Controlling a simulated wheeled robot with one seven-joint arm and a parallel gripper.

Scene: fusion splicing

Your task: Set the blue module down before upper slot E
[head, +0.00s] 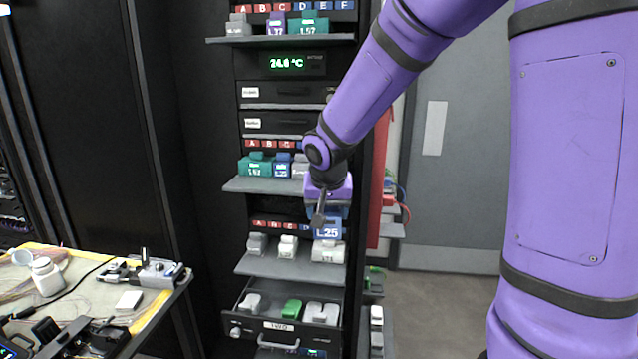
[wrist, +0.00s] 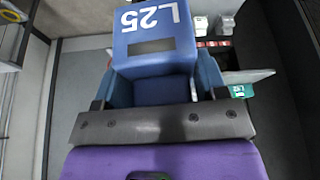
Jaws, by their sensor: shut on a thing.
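The blue module (head: 328,231), marked L25, is held by my gripper (head: 325,208) in front of the rack, level with the gap above the lower shelf. In the wrist view the blue module (wrist: 155,38) fills the upper middle, its label upside down, with my gripper (wrist: 160,95) shut on its near end. The top label strip (head: 297,7) reads A to F, with E near its right end. Below it, the top shelf (head: 280,40) bears a grey, a purple and a teal module (head: 307,28). My arm hides the right end of the middle label strip (head: 272,144).
The middle shelf (head: 268,186) holds teal, blue and grey modules. The lower shelf (head: 290,268) holds several pale modules, one just below the held one. An open drawer (head: 262,325) sticks out beneath. A cluttered workbench (head: 165,300) stands at left. A red panel (head: 381,180) borders the rack.

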